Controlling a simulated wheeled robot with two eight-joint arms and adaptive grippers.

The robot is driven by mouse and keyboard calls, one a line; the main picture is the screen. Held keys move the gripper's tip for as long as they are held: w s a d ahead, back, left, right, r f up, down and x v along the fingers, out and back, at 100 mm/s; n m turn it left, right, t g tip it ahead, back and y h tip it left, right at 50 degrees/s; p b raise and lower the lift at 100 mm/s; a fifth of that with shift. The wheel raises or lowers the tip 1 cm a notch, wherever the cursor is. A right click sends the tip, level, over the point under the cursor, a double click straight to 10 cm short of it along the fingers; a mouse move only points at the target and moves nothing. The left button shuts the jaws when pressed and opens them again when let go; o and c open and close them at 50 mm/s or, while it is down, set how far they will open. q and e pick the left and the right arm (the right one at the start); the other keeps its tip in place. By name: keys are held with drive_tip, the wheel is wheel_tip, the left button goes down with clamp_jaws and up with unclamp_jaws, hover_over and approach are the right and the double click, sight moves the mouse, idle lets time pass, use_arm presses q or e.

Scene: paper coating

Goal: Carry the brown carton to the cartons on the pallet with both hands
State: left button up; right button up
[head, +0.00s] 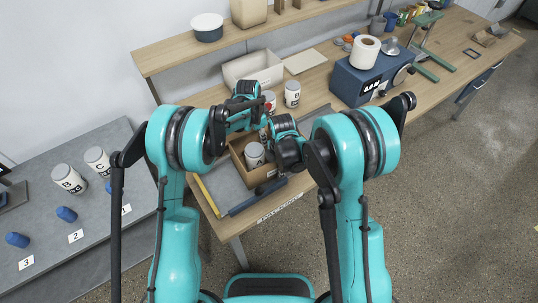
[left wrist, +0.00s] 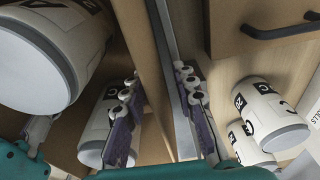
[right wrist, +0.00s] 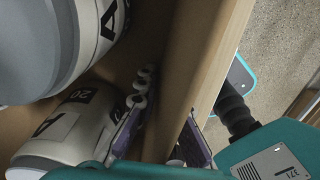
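The open brown carton (head: 238,160) stands on the workbench with a white jar marked A (head: 255,154) in it. My left gripper (head: 263,122) is at its far side; in the left wrist view its fingers (left wrist: 160,105) are spread on either side of a carton wall (left wrist: 138,45). My right gripper (head: 287,152) is at its right side; in the right wrist view its fingers (right wrist: 165,125) straddle another wall (right wrist: 215,70), which partly hides one finger. Jars marked A (right wrist: 62,125) fill the carton beside that finger. I cannot make out a pallet.
A white bin (head: 253,70) and a jar marked B (head: 292,94) stand behind the carton. A blue machine with a white roll (head: 367,50) is to the right. A grey side table (head: 100,212) with jars is at the left. Open floor (head: 440,190) lies to the right.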

use_arm(q)
drive_tip(key=shift+c, duration=0.9)
use_arm(e)
drive_tip(key=shift+c, duration=0.9)
use_arm(q)
clamp_jaws()
use_arm(e)
clamp_jaws()
use_arm(q)
drive_tip(key=shift+r, duration=0.15)
use_arm(e)
drive_tip(key=shift+r, duration=0.15)
